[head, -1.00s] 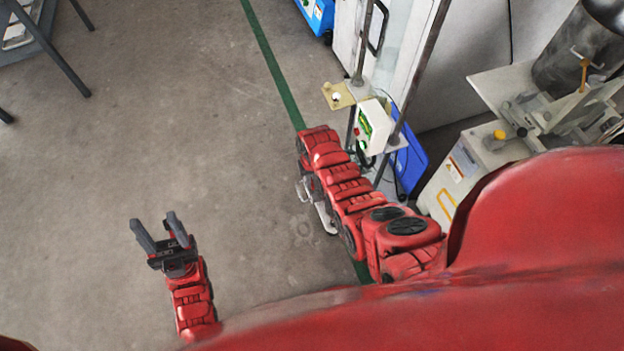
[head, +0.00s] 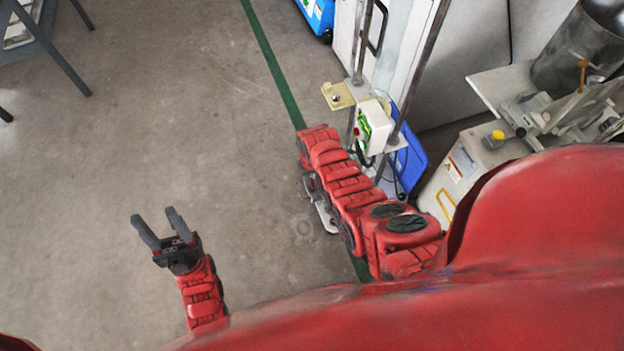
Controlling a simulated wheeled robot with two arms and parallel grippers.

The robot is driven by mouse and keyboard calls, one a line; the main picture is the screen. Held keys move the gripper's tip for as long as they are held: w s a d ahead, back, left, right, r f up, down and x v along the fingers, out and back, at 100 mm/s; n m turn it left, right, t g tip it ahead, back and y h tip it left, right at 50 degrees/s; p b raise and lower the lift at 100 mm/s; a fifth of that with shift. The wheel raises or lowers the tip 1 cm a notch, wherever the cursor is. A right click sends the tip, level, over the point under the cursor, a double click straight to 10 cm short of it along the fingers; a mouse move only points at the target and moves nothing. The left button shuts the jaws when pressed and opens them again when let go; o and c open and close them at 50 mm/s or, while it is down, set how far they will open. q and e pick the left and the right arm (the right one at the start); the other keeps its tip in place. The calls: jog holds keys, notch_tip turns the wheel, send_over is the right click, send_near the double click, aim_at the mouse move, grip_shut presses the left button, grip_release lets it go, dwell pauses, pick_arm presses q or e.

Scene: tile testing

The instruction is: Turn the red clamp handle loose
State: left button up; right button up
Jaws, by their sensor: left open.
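I cannot make out a red clamp handle; it may be hidden or too small to tell. A test stand with two upright metal rods (head: 421,62) stands right of centre. It carries a cream plate (head: 338,96) and a white control box (head: 373,126) with a small red spot. My left gripper (head: 155,215) is at the lower left, open and empty over bare floor, well apart from the stand.
A blue case (head: 409,160) is behind the stand. A machine (head: 462,165) with a yellow knob (head: 498,135) and a metal cylinder (head: 580,55) is at the right. A grey table (head: 40,40) is at the upper left. The floor between is clear, crossed by a green line (head: 268,57).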

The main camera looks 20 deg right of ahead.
notch_tip(320, 180, up, 7)
jog(key=p, duration=0.5)
jog(key=shift+w+f, duration=0.1)
